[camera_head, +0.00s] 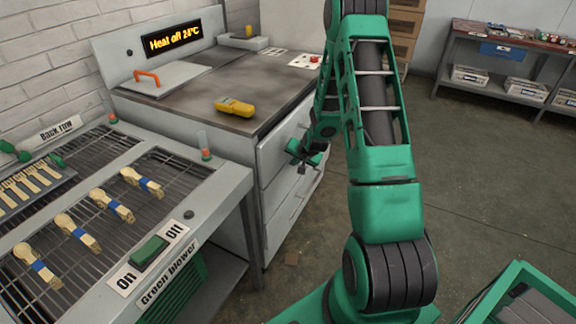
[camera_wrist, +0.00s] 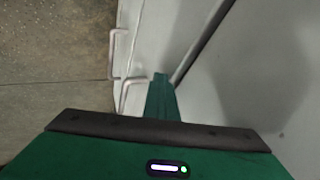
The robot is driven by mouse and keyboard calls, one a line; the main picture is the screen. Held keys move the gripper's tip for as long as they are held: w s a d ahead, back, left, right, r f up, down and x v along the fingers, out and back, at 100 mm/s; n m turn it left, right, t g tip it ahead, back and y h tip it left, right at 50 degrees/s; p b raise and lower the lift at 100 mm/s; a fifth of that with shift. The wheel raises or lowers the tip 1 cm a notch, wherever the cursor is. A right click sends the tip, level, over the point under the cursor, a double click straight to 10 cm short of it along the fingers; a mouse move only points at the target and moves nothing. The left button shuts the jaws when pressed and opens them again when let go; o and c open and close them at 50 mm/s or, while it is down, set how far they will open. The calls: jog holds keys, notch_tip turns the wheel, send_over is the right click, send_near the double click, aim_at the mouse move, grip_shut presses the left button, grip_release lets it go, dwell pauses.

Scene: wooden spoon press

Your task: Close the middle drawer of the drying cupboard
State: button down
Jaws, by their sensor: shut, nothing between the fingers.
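The drying cupboard (camera_head: 205,100) is a grey metal cabinet with a dark worktop and a display reading "Heat off 24°C". Its drawer fronts (camera_head: 283,208) face right, partly hidden behind my arm. I cannot tell from this view how far the middle drawer stands out. My gripper (camera_head: 303,158) is low beside these fronts. In the wrist view, my shut green fingers (camera_wrist: 161,80) are close against a pale grey front (camera_wrist: 180,35), with nothing seen between them; contact is unclear. Two bar handles (camera_wrist: 116,50) (camera_wrist: 128,92) show to their left, and a dark seam to their right.
A yellow handheld device (camera_head: 234,107) lies on the worktop. A grey drying rack (camera_head: 110,225) with wooden spoon pieces stands at left. A green-framed crate (camera_head: 520,295) is at lower right, and a shelf (camera_head: 510,60) stands at the back. The floor (camera_head: 465,165) between is clear.

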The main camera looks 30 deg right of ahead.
jog(key=shift+w+a+r, duration=0.1)
jog(key=shift+w+a, duration=0.15)
jog(key=shift+w, duration=0.1)
jog(key=shift+s, duration=0.15)
jog(key=s+d+r, duration=0.1)
jog(key=s+r, duration=0.6)
jog(key=s, duration=0.2)
jog(key=shift+s+d+r, duration=0.2)
jog(key=shift+s+r, duration=0.15)
jog(key=shift+s, duration=0.05)
